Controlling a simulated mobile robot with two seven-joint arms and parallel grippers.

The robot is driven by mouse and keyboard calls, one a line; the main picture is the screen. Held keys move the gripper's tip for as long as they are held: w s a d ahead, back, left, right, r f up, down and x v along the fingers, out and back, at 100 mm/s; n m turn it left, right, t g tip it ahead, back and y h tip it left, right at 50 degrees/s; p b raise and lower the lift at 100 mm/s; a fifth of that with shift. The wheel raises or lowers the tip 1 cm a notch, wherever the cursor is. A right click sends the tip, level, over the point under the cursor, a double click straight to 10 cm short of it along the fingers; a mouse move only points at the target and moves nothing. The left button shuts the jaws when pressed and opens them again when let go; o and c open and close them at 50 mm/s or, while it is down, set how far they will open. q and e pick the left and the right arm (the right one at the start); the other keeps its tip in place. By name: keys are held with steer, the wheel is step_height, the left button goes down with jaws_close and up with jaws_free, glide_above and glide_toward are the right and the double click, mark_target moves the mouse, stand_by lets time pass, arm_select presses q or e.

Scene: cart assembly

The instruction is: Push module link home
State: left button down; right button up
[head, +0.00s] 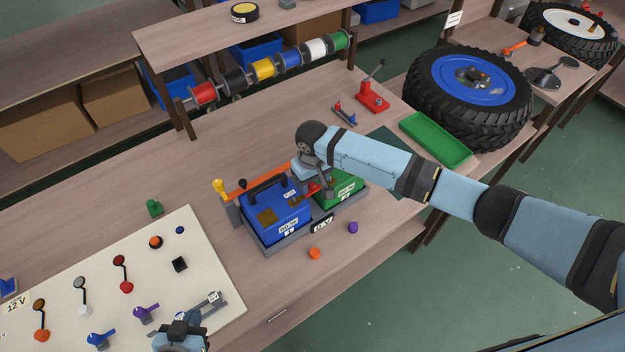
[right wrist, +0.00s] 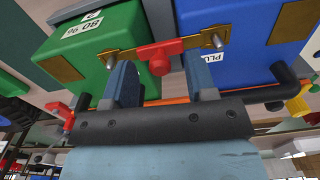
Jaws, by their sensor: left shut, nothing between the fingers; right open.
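The module link, a brass bar with a red handle (right wrist: 160,58), spans from the green module (right wrist: 85,60) to the blue module (right wrist: 250,25) in the right wrist view. Its ends lie at the modules' metal posts; I cannot tell how fully it is seated. In the head view, its red handle (head: 314,188) shows between the blue module (head: 275,218) and green module (head: 343,192). My right gripper (right wrist: 162,78) is open, its fingers on either side of the red handle, with no clear grip on it. My left gripper (head: 184,328) is shut and empty at the board's front edge.
The modules sit in a grey tray (head: 267,250) with a display on its front. A pale board (head: 205,262) with switches and knobs lies left. Orange (head: 314,253) and purple (head: 353,228) pieces lie in front. A green tray (head: 435,140) and wheel (head: 470,85) stand right.

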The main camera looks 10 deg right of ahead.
steer(key=shift+r, duration=0.15)
step_height(320, 180, up, 14)
steer(key=b, duration=0.2)
steer(key=shift+f, duration=0.2)
